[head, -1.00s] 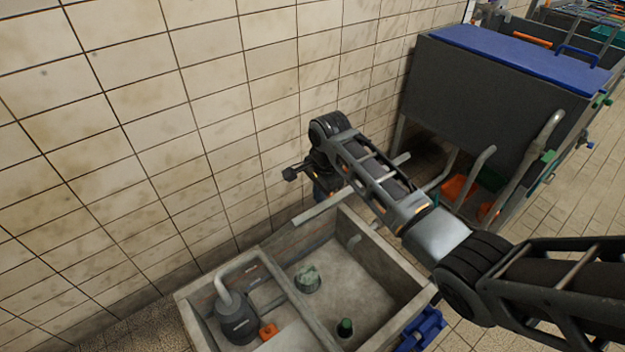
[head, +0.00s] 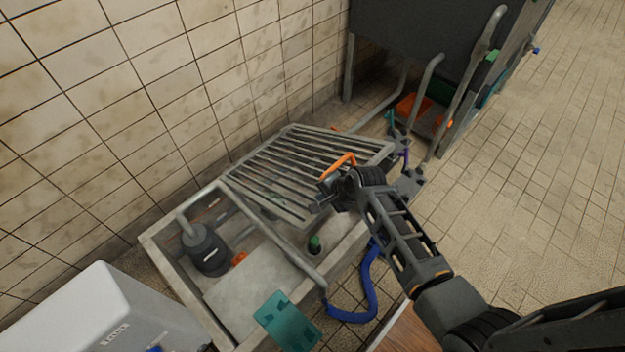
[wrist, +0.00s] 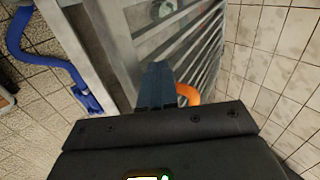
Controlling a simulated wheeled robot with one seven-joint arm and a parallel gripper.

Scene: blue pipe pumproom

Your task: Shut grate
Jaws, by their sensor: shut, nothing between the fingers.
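The grate (head: 290,165) is a frame of grey parallel bars with an orange handle (head: 338,165). It lies over the right part of the concrete pit (head: 165,262) and looks slightly tilted. My gripper (head: 318,204) is shut and empty, at the grate's near edge beside the orange handle. In the wrist view my shut fingers (wrist: 156,88) are in front of the bars (wrist: 205,60), with the orange handle (wrist: 188,94) just right of them. I cannot tell whether they touch the grate.
A dark pump (head: 207,250) and a green-capped fitting (head: 315,243) are in the pit. A blue hose (head: 362,295) hangs at its near side. A white box (head: 105,315) stands front left. A dark tank (head: 430,45) stands behind. Tiled floor at right (head: 530,150) is clear.

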